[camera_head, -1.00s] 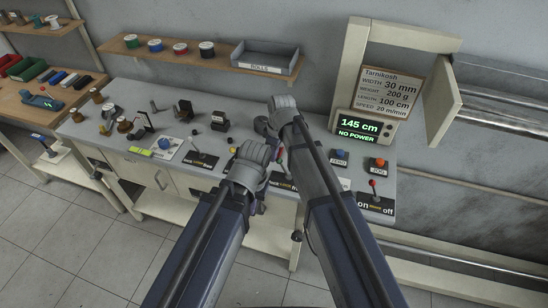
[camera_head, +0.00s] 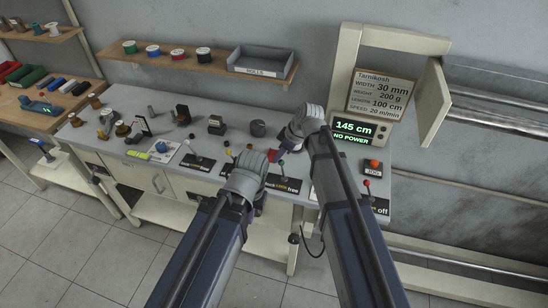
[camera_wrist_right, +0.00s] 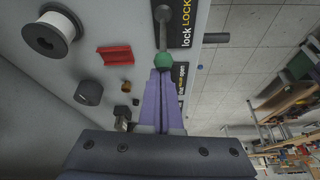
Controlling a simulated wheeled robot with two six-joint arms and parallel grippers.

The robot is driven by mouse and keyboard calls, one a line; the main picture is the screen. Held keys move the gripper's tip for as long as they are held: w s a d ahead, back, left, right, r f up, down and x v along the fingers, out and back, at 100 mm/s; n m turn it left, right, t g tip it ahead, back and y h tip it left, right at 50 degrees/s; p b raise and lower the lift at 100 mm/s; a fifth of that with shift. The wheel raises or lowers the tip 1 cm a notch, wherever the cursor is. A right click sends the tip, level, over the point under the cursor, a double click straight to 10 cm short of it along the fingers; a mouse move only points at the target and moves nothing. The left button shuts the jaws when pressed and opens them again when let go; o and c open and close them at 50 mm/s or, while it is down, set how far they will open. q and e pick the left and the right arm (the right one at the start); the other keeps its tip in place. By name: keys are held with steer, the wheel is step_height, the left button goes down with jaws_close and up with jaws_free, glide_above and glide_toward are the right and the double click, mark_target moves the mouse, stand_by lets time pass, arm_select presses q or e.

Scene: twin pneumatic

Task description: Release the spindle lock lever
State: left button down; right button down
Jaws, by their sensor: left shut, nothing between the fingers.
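The spindle lock lever, a metal stem with a green knob, shows in the right wrist view (camera_wrist_right: 144,59) beside a black lock label (camera_wrist_right: 184,22). In the head view its knob (camera_head: 281,163) shows small between my grippers, above a "lock / free" label (camera_head: 284,183). My right gripper (camera_wrist_right: 161,75) has its purple fingers together, tips close to the green knob; whether they touch it I cannot tell. In the head view the right gripper (camera_head: 292,135) is at the bench's right part. My left gripper (camera_head: 252,168) is lower left of the lever, shut and empty, fingers mostly hidden.
A red bracket (camera_wrist_right: 115,55), a dark knob (camera_wrist_right: 88,93) and a white spool (camera_wrist_right: 52,33) lie near the lever. A red-knobbed on/off lever (camera_head: 367,184) and an orange button (camera_head: 374,164) stand to the right. The display (camera_head: 354,133) reads "145 cm NO POWER".

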steer(key=s+d+t+y+b, duration=0.1)
steer(key=s+d+y+b, duration=0.1)
steer(key=d+y+b, duration=0.2)
steer(key=shift+d+f+t+y+b, duration=0.2)
steer(key=shift+d+t+y+b, duration=0.1)
steer(key=shift+d+b, duration=0.6)
steer(key=shift+d, duration=0.15)
steer(key=s+d+r+p, duration=0.1)
steer(key=d+r+p, duration=0.3)
steer(key=r+p, duration=0.4)
steer(key=shift+s+d, duration=0.2)
stand_by(0.5)
